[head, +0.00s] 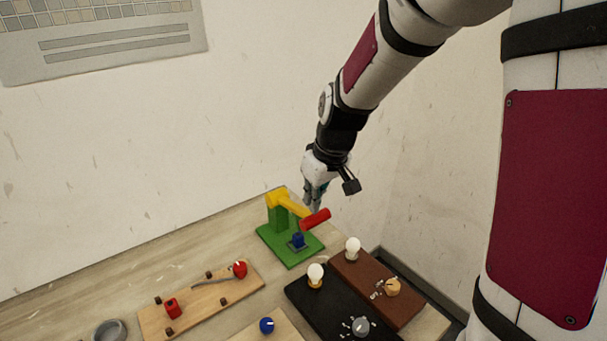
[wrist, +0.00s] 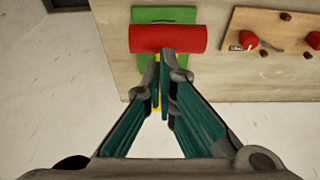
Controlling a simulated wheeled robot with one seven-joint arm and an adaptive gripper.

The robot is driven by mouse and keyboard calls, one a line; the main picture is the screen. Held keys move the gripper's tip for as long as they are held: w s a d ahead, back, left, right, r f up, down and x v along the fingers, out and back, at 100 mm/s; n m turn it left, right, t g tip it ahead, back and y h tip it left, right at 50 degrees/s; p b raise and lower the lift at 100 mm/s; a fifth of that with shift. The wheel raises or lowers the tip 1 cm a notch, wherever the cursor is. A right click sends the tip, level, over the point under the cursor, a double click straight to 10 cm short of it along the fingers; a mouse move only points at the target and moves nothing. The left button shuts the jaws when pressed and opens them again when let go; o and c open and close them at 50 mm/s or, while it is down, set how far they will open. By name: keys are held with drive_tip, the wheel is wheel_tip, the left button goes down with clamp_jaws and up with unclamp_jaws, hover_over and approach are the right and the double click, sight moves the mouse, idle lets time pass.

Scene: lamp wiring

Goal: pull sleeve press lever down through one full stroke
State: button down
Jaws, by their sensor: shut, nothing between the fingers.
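The sleeve press stands on a green base (head: 290,251) near the back of the table, with a green post (head: 279,218) and a yellow lever arm (head: 291,206). The lever ends in a red handle (head: 315,219). A blue piece (head: 298,241) sits on the base below the lever. My gripper (head: 312,205) is just behind and above the red handle in the head view, partly hidden by it. In the wrist view the red handle (wrist: 168,39) lies crosswise beyond the fingertips of my gripper (wrist: 160,70). The fingers are shut and empty; whether they touch the handle I cannot tell.
A wooden board (head: 205,301) with red parts lies left of the press. A black board (head: 335,310) and a brown board (head: 375,285), each with a white bulb, lie to the right. A grey ring-shaped dish (head: 109,331) is at the front left. The wall is close behind.

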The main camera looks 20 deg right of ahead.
sight(316, 216)
drive_tip(key=shift+s+d+f, duration=0.15)
drive_tip(key=shift+s+f, duration=0.2)
drive_tip(key=shift+f, duration=0.35)
drive_tip(key=shift+s+d+f, duration=0.1)
drive_tip(key=shift+s+f, duration=0.2)
drive_tip(key=shift+f, duration=0.4)
drive_tip(key=shift+r, duration=0.15)
drive_tip(key=r, duration=0.1)
drive_tip(key=r+p, duration=0.1)
drive_tip(key=r, duration=0.1)
drive_tip(key=r+p, duration=0.1)
drive_tip(key=shift+w+a+r, duration=0.2)
drive_tip(key=shift+w, duration=0.2)
drive_tip(key=s+r+m+g+p, duration=0.25)
drive_tip(key=r+m, duration=0.65)
drive_tip(key=m, duration=0.9)
drive_tip(key=shift+t+h, duration=0.25)
drive_tip(key=shift+h, duration=0.05)
drive_tip(key=f, duration=0.9)
drive_tip(key=w+f+p, duration=0.1)
drive_tip(key=f, duration=0.3)
drive_tip(key=shift+a+f, duration=0.1)
drive_tip(key=shift+f, duration=0.2)
